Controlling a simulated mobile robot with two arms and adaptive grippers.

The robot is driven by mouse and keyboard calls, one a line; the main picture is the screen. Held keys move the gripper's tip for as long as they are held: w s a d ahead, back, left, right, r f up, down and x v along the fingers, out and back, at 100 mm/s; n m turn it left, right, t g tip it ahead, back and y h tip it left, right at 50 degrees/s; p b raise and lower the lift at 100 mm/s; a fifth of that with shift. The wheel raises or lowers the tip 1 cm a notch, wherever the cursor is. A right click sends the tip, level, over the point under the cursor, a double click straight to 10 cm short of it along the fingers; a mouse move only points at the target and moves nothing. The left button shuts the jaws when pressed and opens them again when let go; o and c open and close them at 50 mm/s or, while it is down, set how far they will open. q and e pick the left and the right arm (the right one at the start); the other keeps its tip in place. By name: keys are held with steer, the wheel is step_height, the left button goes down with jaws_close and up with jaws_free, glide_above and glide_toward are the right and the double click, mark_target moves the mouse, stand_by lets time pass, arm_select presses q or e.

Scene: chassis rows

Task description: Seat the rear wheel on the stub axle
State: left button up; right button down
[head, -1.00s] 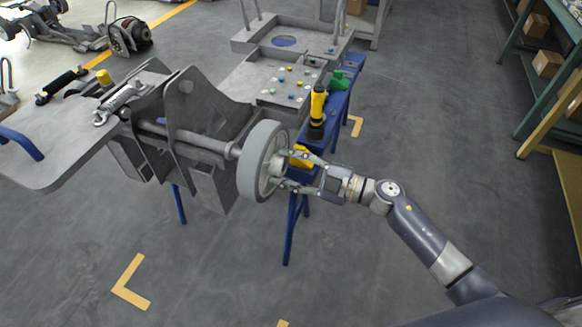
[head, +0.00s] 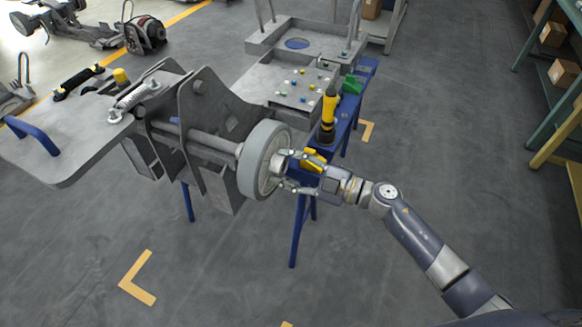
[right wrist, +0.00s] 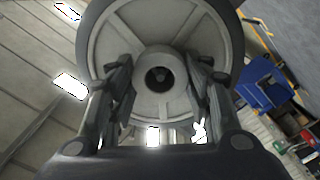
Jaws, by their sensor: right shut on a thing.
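The rear wheel (head: 253,163) is a grey tyre with a pale spoked disc, held upright at the outer end of the stub axle (head: 213,142). The axle is a grey shaft sticking out from the chassis plates (head: 207,103). The wheel hides the axle's tip, so I cannot tell how far it is inside the hub. My right gripper (head: 285,172) is shut on the wheel's hub from the outer side. In the right wrist view its two fingers flank the round hub (right wrist: 160,78), with the disc behind. My left gripper is not in view.
A blue trestle (head: 300,215) stands behind and below the wheel. A yellow-and-black power tool (head: 329,115) stands near it, beside a grey tray with coloured pieces (head: 292,92). A green shelf (head: 552,95) stands at far right. The floor between is clear.

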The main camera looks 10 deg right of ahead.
mark_target(273, 162)
steer(key=shift+x, duration=0.95)
steer(key=shift+w+a+r, duration=0.2)
steer(key=shift+a+r, duration=0.05)
steer(key=shift+w+a, duration=0.35)
steer(key=shift+a, duration=0.2)
steer(key=c, duration=0.7)
jaws_free()
steer(key=shift+c, duration=0.2)
steer(key=shift+a, duration=0.1)
steer(key=shift+f, duration=0.1)
